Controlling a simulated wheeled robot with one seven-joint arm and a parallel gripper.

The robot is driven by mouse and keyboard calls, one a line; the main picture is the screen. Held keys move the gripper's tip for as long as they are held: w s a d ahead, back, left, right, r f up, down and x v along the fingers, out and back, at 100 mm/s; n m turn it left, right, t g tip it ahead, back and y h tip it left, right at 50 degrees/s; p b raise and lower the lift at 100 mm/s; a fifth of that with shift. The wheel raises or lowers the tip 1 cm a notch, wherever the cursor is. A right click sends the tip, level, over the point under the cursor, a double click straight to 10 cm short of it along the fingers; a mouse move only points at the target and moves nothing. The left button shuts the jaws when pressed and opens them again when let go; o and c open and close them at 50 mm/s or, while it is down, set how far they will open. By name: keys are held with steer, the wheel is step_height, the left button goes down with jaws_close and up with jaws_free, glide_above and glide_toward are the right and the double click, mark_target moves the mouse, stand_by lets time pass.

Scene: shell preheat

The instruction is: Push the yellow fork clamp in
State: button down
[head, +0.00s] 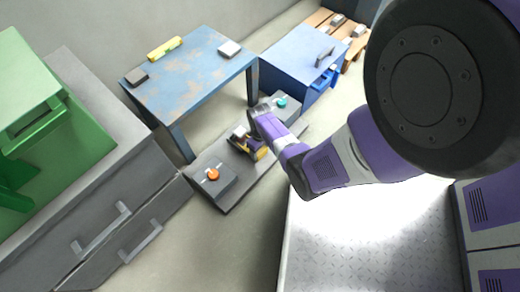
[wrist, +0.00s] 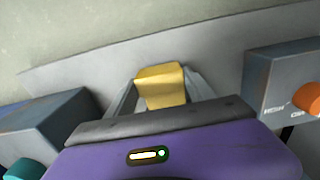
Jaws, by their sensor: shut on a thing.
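The yellow fork clamp (wrist: 160,85) shows between my two fingers in the wrist view, as a folded yellow tab in front of a grey plate. My gripper (wrist: 165,100) is shut on it. In the head view my gripper (head: 244,140) is low over the grey base plate, between two knob boxes. There the yellow clamp (head: 261,153) shows only in part beside the fingers. The clamp's fork end and how deep it sits are hidden.
A grey box with an orange knob (head: 213,174) and one with a teal knob (head: 282,102) flank my gripper. A worn blue table (head: 190,75) stands behind, with a blue cabinet (head: 300,60) beside it. Grey drawers (head: 120,215) and a green machine (head: 60,130) are left.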

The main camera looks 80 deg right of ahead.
steer(key=shift+c, duration=1.8)
jaws_free()
steer(key=shift+w+d, duration=0.1)
steer(key=shift+w, duration=0.15)
step_height(320, 180, up, 8)
steer(key=p, duration=0.5)
steer(key=shift+f, duration=0.1)
